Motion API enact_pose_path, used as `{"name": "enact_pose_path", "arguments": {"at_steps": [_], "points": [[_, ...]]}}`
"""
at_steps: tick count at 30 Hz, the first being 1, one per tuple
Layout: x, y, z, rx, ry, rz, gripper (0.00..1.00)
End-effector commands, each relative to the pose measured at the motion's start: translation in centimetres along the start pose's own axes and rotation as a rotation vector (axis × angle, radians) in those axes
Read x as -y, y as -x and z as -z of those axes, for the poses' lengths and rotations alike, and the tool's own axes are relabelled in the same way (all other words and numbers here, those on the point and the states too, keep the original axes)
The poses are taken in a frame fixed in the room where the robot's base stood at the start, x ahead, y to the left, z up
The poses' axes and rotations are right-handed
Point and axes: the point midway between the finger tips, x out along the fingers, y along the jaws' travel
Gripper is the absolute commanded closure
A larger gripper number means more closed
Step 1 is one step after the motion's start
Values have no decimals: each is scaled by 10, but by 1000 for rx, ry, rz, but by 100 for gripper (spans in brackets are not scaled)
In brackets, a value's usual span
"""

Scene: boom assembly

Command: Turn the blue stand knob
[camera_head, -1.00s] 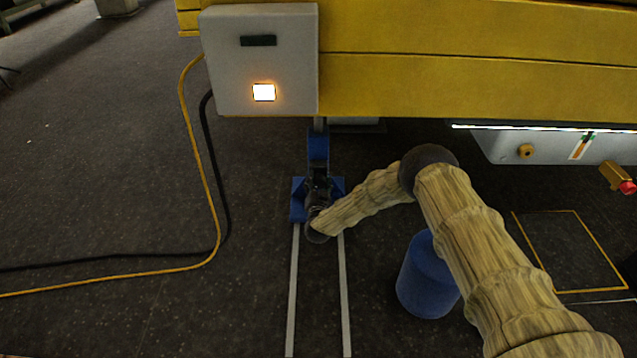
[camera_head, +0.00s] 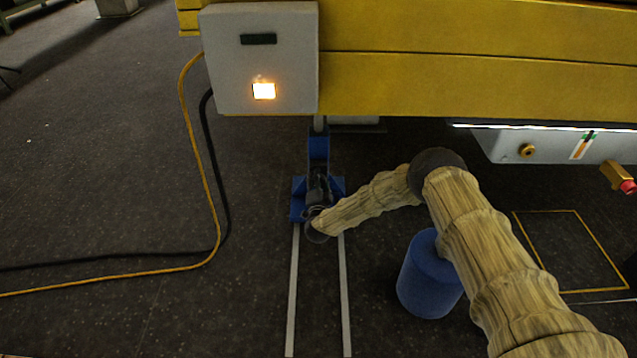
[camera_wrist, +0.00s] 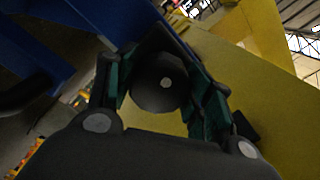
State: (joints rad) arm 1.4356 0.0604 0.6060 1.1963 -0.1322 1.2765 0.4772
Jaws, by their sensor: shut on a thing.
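The blue stand (camera_head: 318,150) stands on the floor rails under the yellow boom, left of centre in the head view. My gripper (camera_head: 317,192) is at the front of the stand, low down, and partly hidden by my own wrist. In the wrist view, a dark round knob (camera_wrist: 160,82) with a pale centre dot sits between the two fingers of my gripper (camera_wrist: 163,90). The fingers, with green inner pads, are closed around the knob's sides. The blue stand body also shows at the upper left of the wrist view (camera_wrist: 90,22).
The yellow boom (camera_head: 470,85) spans the top, with a grey box (camera_head: 230,60) bearing a lit panel. A yellow cable (camera_head: 190,130) and a black cable lie on the floor at left. A blue cylinder (camera_head: 425,280) stands beside my arm. The left floor is otherwise clear.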

Motion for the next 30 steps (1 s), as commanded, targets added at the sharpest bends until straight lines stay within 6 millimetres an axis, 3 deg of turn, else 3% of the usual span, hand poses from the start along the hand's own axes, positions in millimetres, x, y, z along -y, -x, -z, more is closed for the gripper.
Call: {"name": "enact_pose_path", "arguments": {"at_steps": [11, 12, 15, 30], "points": [[-1, 0, 1, -1, -3, -2, 72], [-1, 0, 1, -1, -3, -2, 44], [-1, 0, 0, -1, -3, -1, 26], [0, 9, -1, 2, -3, -1, 26]]}}
